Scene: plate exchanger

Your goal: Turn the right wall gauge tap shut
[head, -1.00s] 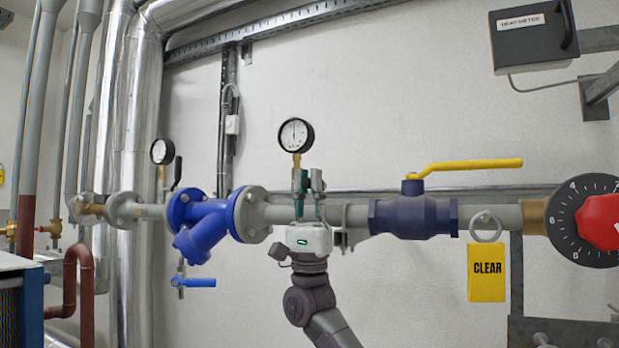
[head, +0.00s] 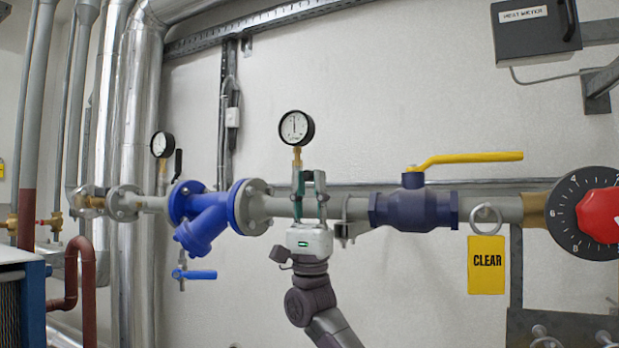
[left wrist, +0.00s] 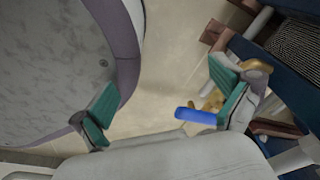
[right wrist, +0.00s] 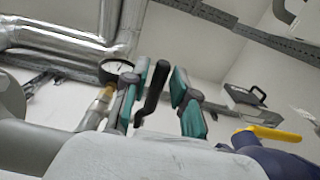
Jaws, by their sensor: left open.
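The right wall gauge (head: 296,128) is a round white dial with a black rim on a brass stem above the grey pipe. Its black tap lever (right wrist: 152,92) stands up, slightly tilted, between the fingers of my right gripper (right wrist: 158,85) in the right wrist view. My left gripper (left wrist: 165,100) is open and empty in the left wrist view.
A blue strainer (head: 208,220) is left of my right gripper. A ball valve (head: 413,212) with a yellow handle (head: 470,158) is to the right. A yellow CLEAR tag (head: 486,265) hangs further right. Another gauge (head: 162,145) with an upright black lever is at left.

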